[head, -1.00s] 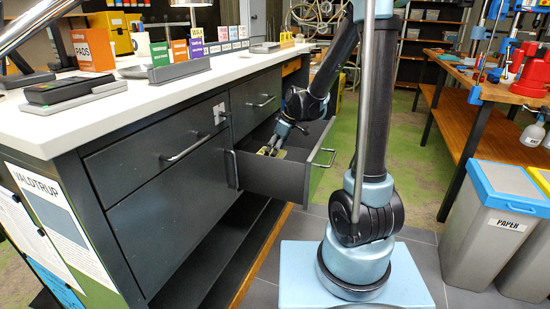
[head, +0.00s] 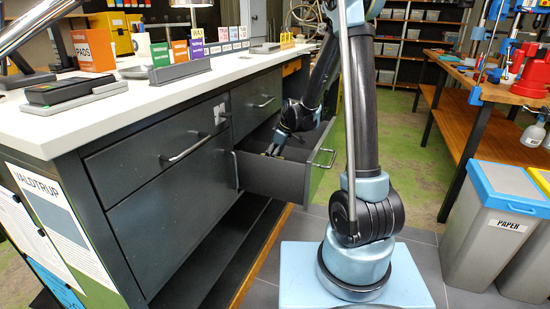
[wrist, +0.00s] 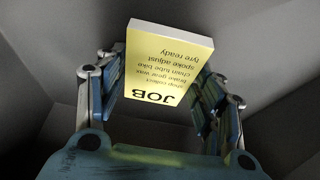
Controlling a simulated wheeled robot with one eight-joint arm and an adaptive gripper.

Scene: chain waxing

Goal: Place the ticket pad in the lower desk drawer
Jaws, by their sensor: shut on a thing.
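The ticket pad (wrist: 167,62) is a yellow block printed "JOB" with lines of text, seen in the wrist view. My gripper (wrist: 160,88) has its fingers on either side of the pad and is shut on it. In the head view my gripper (head: 272,151) reaches down into the open lower desk drawer (head: 275,178), below the level of the counter top. The dark drawer walls surround the gripper and pad in the wrist view. The drawer front hides most of the pad in the head view, and I cannot tell whether the pad touches the drawer floor.
The white counter (head: 140,104) above holds a card reader (head: 65,90), coloured cards and small signs. The closed upper drawer (head: 257,103) is above the open one. A paper bin (head: 500,225) stands at the right. Green floor lies open behind the arm.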

